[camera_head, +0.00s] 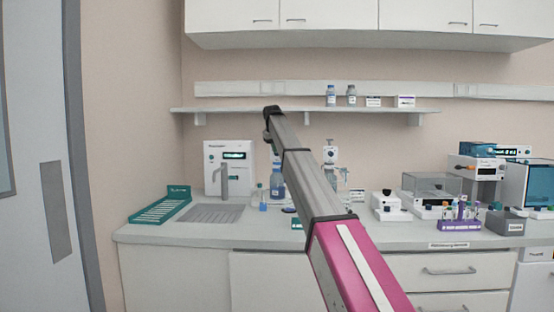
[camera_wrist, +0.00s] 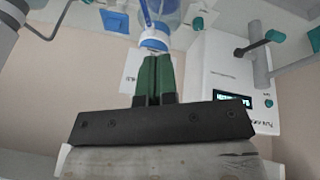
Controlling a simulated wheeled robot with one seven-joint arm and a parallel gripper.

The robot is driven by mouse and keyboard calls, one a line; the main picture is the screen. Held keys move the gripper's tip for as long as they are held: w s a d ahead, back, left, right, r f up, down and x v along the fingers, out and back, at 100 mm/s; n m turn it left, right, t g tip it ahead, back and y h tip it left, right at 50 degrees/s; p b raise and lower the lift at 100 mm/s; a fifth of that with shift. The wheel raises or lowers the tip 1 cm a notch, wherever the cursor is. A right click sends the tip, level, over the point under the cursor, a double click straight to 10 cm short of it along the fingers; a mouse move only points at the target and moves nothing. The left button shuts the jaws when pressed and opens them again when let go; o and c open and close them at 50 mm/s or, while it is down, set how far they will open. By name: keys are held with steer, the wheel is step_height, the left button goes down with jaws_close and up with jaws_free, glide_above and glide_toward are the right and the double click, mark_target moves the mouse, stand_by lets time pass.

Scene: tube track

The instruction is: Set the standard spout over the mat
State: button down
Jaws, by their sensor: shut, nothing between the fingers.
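The white water unit (camera_head: 229,165) with a lit display stands at the back left of the counter. A grey upright spout (camera_head: 224,180) stands in front of it, behind the grey ribbed mat (camera_head: 207,213). In the wrist view the unit (camera_wrist: 222,75) is on the right, with a grey post and dark side arm (camera_wrist: 258,48) by it; I cannot tell which spout this is. My gripper (camera_wrist: 152,62) has its green fingers together, empty, close to a blue-capped bottle (camera_wrist: 155,38); contact is unclear. The gripper is hidden behind my arm in the head view.
A green ribbed tray (camera_head: 160,207) lies left of the mat. A blue-capped bottle (camera_head: 277,185) stands to its right. A balance (camera_head: 432,190) and a purple tube rack (camera_head: 460,217) stand farther right. A shelf (camera_head: 300,109) runs above the counter.

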steer(key=v, duration=0.6)
steer(key=shift+a, duration=0.15)
